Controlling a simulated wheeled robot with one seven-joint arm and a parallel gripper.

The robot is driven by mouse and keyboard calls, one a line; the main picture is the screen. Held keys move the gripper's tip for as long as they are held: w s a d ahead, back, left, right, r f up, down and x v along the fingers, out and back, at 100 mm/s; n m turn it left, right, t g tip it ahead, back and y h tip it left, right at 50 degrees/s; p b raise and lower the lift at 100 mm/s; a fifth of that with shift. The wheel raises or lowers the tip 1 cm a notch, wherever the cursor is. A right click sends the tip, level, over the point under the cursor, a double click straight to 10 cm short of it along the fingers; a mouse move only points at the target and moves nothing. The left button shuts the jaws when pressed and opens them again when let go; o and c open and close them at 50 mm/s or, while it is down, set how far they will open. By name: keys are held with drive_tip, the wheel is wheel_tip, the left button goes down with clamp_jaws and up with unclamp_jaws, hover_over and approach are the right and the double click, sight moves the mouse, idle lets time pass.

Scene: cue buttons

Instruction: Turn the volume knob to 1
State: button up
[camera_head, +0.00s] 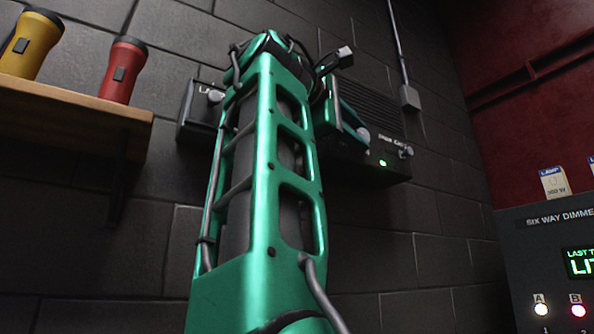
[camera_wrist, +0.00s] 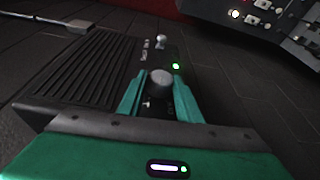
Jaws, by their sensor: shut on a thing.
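A dark wall unit (camera_head: 395,172) with a ribbed grille is fixed to the block wall, partly hidden behind my green arm in the head view. It also fills the left and middle of the wrist view (camera_wrist: 75,70). A grey round volume knob (camera_wrist: 160,82) sits on its control strip. My gripper (camera_wrist: 159,92) has its green fingers on both sides of this knob and is shut on it. In the head view the knob (camera_head: 362,133) shows beside the green fingers. Its scale marks and pointer are hidden or too small to read.
A lit green lamp (camera_head: 382,162) and a small toggle (camera_head: 408,151) are close to the knob. A wooden shelf (camera_head: 70,105) at left carries a yellow torch (camera_head: 30,45) and a red torch (camera_head: 122,70). A dimmer panel (camera_head: 540,260) stands at lower right.

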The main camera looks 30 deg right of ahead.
drive_tip(key=shift+d+y, duration=0.2)
drive_tip(key=shift+y, duration=0.3)
idle(0.5)
drive_tip(key=o, duration=1)
drive_tip(key=shift+o, duration=0.2)
